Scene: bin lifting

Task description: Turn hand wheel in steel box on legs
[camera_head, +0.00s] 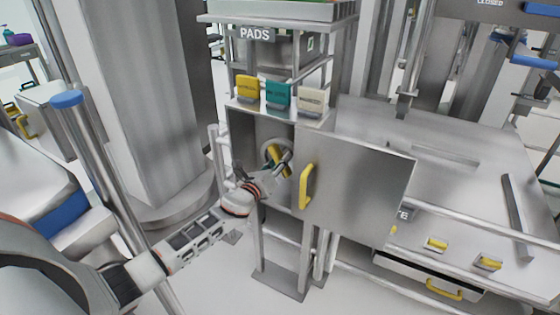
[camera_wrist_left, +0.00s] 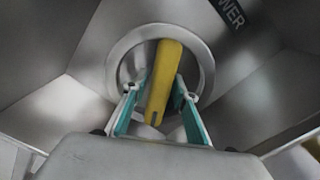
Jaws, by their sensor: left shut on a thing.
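The steel box on legs (camera_head: 240,130) stands in the middle of the head view, its door (camera_head: 360,180) swung open to the right. The hand wheel (camera_head: 264,151) is inside it, a grey ring with a yellow bar across it. In the left wrist view the hand wheel (camera_wrist_left: 120,52) faces me, its yellow bar (camera_wrist_left: 163,75) nearly upright and slightly tilted. My left gripper (camera_head: 281,163) reaches into the box opening. Its teal-padded fingers (camera_wrist_left: 157,95) are shut on the yellow bar, one on each side. My right gripper is not in view.
The open door's yellow handle (camera_head: 306,187) is close to the right of my left wrist. Yellow, teal and cream pads (camera_head: 278,95) stand on the box top. A steel bench (camera_head: 380,125) lies to the right. A thick column (camera_head: 145,100) stands left.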

